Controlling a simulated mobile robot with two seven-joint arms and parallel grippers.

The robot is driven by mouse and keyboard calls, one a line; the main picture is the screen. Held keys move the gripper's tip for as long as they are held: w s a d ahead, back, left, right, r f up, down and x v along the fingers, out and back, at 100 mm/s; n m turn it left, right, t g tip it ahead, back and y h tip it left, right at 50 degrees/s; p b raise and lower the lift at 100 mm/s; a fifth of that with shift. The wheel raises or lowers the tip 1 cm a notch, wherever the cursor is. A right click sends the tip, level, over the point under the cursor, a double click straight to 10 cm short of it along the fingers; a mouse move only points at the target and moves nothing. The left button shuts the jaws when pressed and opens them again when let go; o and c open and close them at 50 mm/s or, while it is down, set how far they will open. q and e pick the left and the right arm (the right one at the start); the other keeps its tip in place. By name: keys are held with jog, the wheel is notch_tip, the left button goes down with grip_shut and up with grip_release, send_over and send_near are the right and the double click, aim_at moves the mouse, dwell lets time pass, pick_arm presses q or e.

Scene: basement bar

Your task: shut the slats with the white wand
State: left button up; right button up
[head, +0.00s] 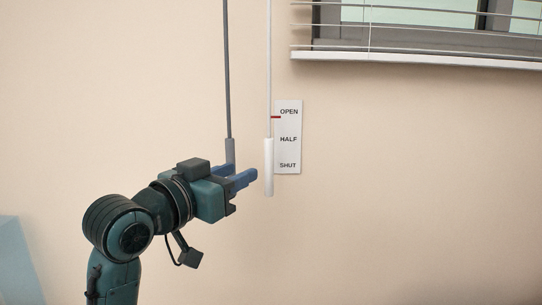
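The white wand (268,165) hangs down the wall on a thin white rod, with a thicker handle at its lower end. My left gripper (245,172) is just left of that handle, fingers pointing at it. Its two blue fingers look apart, with nothing seen held between them. The slats (420,25) at the top right are thin and spaced, with the window showing through. A small red pointer (275,117) by the wand's rod sits a little below the word OPEN on the white sign (289,152). My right gripper is not in view.
A grey wand (230,148) hangs close to the left of the white one; its lower end meets the finger area, and I cannot tell if they touch. The sign also reads HALF and SHUT. The wall right of the sign is bare. A pale blue object (18,262) stands at the lower left.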

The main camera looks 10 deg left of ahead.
aim_at(266, 160)
pick_arm(q)
jog(key=p+x, duration=0.2)
jog(key=x, duration=0.8)
jog(key=shift+w+d, duration=0.15)
jog(key=shift+w, duration=0.15)
grip_shut()
